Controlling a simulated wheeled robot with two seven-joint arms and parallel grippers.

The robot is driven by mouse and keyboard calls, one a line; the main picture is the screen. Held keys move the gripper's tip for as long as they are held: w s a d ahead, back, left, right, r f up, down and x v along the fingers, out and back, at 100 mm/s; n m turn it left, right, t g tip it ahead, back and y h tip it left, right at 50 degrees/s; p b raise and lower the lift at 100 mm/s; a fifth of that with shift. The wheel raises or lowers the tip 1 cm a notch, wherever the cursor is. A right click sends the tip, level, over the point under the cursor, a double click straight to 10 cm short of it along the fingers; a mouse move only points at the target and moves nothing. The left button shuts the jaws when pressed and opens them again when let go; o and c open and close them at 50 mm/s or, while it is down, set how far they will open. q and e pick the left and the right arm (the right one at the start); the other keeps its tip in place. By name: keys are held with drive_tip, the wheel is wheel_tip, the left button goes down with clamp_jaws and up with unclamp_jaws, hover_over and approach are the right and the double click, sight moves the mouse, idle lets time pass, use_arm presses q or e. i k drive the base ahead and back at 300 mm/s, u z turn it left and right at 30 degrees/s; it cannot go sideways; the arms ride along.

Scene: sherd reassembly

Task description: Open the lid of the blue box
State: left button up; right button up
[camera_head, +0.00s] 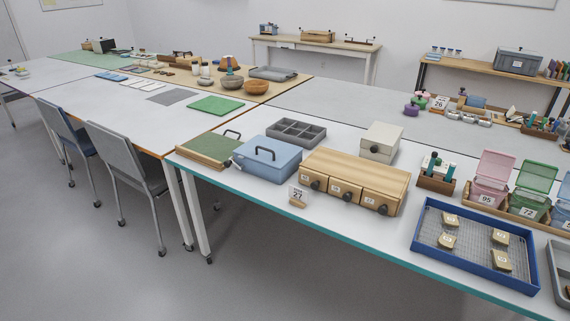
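The blue box (268,165) stands on the near white table, left of a wooden drawer unit. Neither of my grippers shows in the head view.
The wooden drawer unit (354,178) stands close to the box's right. A number card (298,194) is in front, a grey compartment tray (296,132) behind. A blue tray with sherds (431,267) lies further right. Chairs (118,153) stand left of the table.

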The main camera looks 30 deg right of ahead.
sight(273, 152)
drive_tip(key=z, duration=3.55)
drive_tip(key=i, duration=0.1)
drive_tip(key=u, duration=2.35)
drive_tip(key=i, duration=0.85)
drive_tip(key=u, duration=0.2)
